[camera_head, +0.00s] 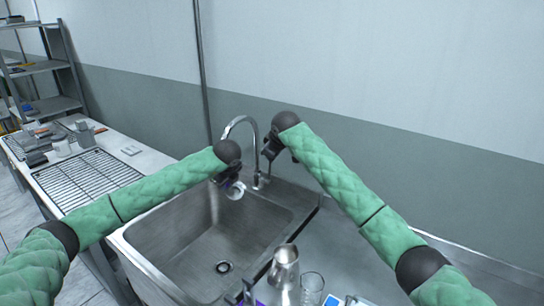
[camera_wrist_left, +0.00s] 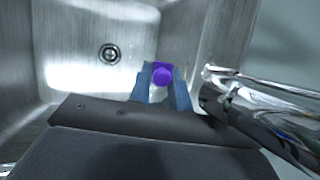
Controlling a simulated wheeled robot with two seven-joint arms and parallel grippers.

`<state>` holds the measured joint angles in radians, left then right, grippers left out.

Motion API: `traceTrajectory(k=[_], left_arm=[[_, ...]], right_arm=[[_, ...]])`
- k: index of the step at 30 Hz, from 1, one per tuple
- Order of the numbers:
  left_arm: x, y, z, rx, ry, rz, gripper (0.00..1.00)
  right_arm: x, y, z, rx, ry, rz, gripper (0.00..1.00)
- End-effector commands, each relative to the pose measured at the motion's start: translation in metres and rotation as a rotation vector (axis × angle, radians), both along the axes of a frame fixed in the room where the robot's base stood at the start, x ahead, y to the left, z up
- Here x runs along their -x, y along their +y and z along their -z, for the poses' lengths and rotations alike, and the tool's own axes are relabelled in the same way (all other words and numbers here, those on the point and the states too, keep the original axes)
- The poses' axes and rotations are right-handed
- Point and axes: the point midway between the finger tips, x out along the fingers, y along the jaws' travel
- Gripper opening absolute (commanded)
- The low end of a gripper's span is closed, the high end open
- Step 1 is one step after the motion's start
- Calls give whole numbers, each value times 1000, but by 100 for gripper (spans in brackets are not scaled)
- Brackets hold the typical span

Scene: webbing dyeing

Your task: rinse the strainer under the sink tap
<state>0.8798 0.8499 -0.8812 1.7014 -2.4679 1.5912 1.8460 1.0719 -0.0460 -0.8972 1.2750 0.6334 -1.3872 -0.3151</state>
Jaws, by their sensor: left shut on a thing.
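The strainer (camera_head: 236,190) shows in the head view as a small pale round piece over the back of the sink basin (camera_head: 165,232). My left gripper (camera_head: 230,180) is shut on it. In the left wrist view, the blue fingers grip a purple part (camera_wrist_left: 162,73), seemingly its handle; the rest of the strainer is hidden there. The chrome tap (camera_head: 254,132) arches just right of my left gripper, and it also shows in the left wrist view (camera_wrist_left: 265,84). My right gripper (camera_head: 269,152) is beside the tap, on its right; its fingers are too small and dark to read. No water stream is visible.
A metal jug (camera_head: 285,268) and a clear glass (camera_head: 312,287) stand on the steel counter right of the basin. A black wire rack (camera_head: 85,178) lies on the table to the left. The basin floor is clear around its drain (camera_head: 224,267).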

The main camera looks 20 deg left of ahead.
Motion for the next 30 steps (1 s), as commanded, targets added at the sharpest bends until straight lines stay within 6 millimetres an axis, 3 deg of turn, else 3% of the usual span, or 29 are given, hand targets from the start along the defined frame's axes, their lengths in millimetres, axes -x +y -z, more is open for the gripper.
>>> traceTrajectory(k=[30], left_arm=[[48,-35,1,0,0,1,0]], right_arm=[[0,0,15,0,0,0,0]])
